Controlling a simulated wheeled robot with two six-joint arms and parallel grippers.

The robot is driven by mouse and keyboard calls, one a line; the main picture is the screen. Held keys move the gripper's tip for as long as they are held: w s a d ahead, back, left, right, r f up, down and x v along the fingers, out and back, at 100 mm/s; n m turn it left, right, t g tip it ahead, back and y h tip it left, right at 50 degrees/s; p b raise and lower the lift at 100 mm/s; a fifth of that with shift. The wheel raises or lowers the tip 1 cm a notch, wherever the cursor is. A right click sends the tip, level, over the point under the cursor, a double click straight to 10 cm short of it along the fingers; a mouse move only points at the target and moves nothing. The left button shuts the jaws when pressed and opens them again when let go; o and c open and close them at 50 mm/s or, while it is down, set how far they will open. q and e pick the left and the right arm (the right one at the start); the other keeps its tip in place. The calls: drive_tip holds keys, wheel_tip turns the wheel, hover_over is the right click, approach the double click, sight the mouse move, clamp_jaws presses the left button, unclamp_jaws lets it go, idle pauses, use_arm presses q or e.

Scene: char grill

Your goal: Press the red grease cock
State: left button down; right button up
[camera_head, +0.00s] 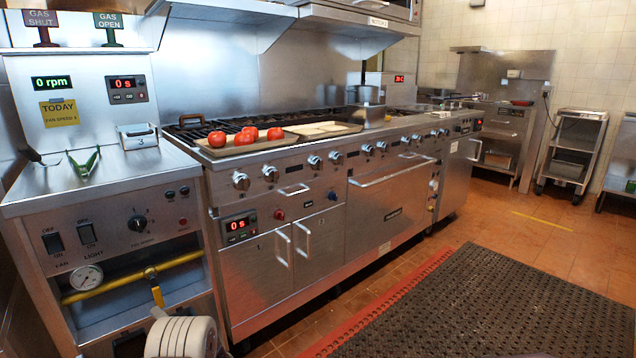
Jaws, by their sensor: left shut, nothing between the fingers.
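A small red round knob (279,215) sits on the steel front of the range, right of a red "0 s" display and below the row of silver knobs. It is the red control on the grill front that best fits the grease cock, though its label is too small to read. My left gripper (182,337) shows as a pale, rounded, ribbed shape at the bottom left, in front of the left cabinet. It is shut and empty, low and left of the red knob, apart from it. My right gripper is not in view.
A blue knob (332,195) is right of the red one. Door handles (303,238) stick out below. Tomatoes (245,135) lie on a tray on top. A yellow pipe (135,281) crosses the left cabinet. A black mat (490,308) covers the floor at right.

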use_arm(q)
drive_tip(key=s+a+r+n+g+p, duration=0.1)
drive_tip(key=s+r+n+g+p, duration=0.2)
drive_tip(key=s+r+n+g, duration=0.65)
drive_tip(key=s+d+f+m+g+h+p, duration=0.1)
drive_tip(key=s+d+h, duration=0.2)
drive_tip(key=s, duration=0.4)
drive_tip(key=s+d+f+m+g+h, duration=0.1)
drive_tip(key=s+d+h, duration=0.2)
drive_tip(key=s, duration=0.4)
drive_tip(key=s+d+f+h, duration=0.3)
drive_tip(key=d+f+h, duration=0.15)
drive_tip(key=d, duration=0.45)
drive_tip(key=s+d+f+h, duration=0.35)
drive_tip(key=d+h, duration=0.25)
drive_tip(key=d, duration=0.3)
wheel_tip(320, 180, up, 38)
drive_tip(key=w+m+t+p, duration=0.1)
drive_tip(key=w+m+p, duration=0.1)
drive_tip(key=p, duration=3.6)
drive_tip(key=shift+d+m+t, duration=0.35)
drive_tip(key=shift+d, duration=0.05)
drive_tip(key=c, duration=1.3)
unclamp_jaws()
drive_tip(key=shift+f, duration=0.1)
